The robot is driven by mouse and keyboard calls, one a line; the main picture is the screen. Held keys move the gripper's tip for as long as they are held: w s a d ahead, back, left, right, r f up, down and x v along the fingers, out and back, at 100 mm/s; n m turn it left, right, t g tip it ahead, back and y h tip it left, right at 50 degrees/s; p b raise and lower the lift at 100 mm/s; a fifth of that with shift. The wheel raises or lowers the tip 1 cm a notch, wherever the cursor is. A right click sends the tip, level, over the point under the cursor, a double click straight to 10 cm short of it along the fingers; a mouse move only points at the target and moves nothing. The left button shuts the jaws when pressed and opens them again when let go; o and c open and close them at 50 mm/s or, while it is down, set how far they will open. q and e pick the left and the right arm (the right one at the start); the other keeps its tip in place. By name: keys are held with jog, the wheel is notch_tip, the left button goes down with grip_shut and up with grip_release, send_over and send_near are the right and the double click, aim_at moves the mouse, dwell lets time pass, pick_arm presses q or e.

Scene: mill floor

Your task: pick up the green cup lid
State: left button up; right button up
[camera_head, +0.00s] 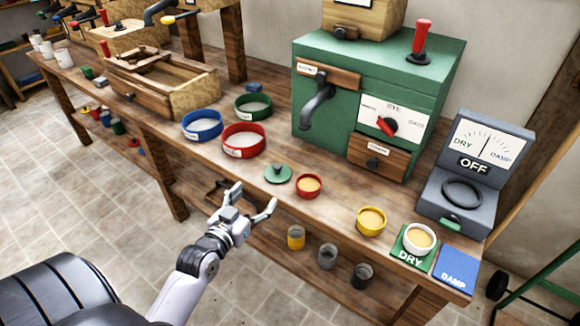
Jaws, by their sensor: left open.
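The green cup lid (278,176), a small round disc with a knob on top, lies flat on the wooden bench near its front edge. It is left of a small red cup (308,186) of tan material. My left gripper (254,195) is open and empty, just in front of the lid at the bench edge, its two fingers spread and pointing toward it. I see no contact with the lid. My right gripper is out of view.
Blue (202,125), red (244,140) and green (254,106) ring-shaped containers stand behind the lid. A yellow cup (371,221) and a white cup (420,238) stand to the right. A green machine (340,131) rises behind. Several cups sit below the bench top.

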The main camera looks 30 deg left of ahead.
aim_at(280, 165)
pick_arm(q)
jog(key=x, duration=0.5)
jog(key=r+x, duration=0.1)
jog(key=x, duration=1.1)
jog(key=shift+w+d+r, duration=0.1)
jog(key=shift+w+r, duration=0.2)
jog(key=shift+r, duration=0.1)
jog(key=shift+s, duration=0.1)
jog(key=shift+c, duration=0.3)
grip_shut()
